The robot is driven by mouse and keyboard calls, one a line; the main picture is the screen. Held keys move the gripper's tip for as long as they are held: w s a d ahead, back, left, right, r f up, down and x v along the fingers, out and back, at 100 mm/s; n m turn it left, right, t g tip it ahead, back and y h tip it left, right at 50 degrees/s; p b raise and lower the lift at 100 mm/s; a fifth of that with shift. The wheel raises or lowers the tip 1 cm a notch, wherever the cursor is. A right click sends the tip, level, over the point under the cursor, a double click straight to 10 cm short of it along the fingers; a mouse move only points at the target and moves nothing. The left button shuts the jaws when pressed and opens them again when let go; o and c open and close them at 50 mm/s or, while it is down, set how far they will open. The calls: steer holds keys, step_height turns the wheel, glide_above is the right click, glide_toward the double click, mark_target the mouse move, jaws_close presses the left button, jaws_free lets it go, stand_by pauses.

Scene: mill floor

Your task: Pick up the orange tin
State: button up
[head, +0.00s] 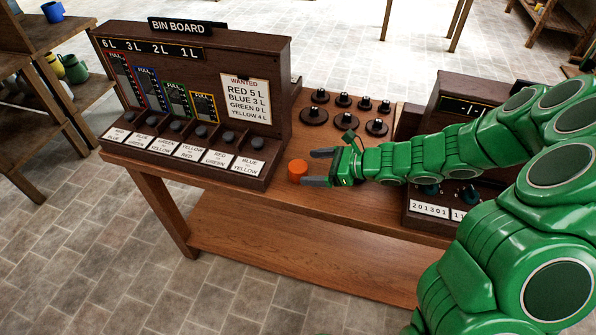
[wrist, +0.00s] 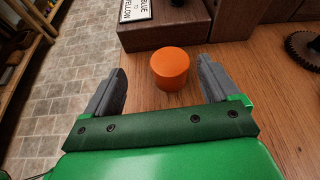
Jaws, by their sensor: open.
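The orange tin (head: 297,170) is a small upright cylinder on the wooden table, just in front of the right end of the bin board. In the wrist view the tin (wrist: 170,69) stands ahead of my gripper (wrist: 163,88), nearer the right finger, with a wider gap to the left finger. My gripper (head: 317,167) is open and empty, its grey fingers pointing left toward the tin in the head view. The head view does not clearly show whether a finger touches the tin.
The dark bin board (head: 190,95) stands close behind and left of the tin. Several dark knobbed weights (head: 313,115) sit on the table (head: 145,163) behind my gripper. Another dark panel (head: 450,105) stands to the right, under my arm. A shelf (head: 25,165) is at the far left.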

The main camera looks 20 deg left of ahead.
mark_target(293, 169)
steer(key=shift+w+f+m+t, duration=0.3)
steer(key=shift+w+f+m, duration=0.2)
steer(key=shift+f, duration=0.35)
steer(key=shift+x, duration=3.85)
steer(key=shift+d+f, duration=0.1)
steer(key=shift+f, duration=0.05)
steer(key=c, duration=1.1)
steer(key=shift+c, duration=0.2)
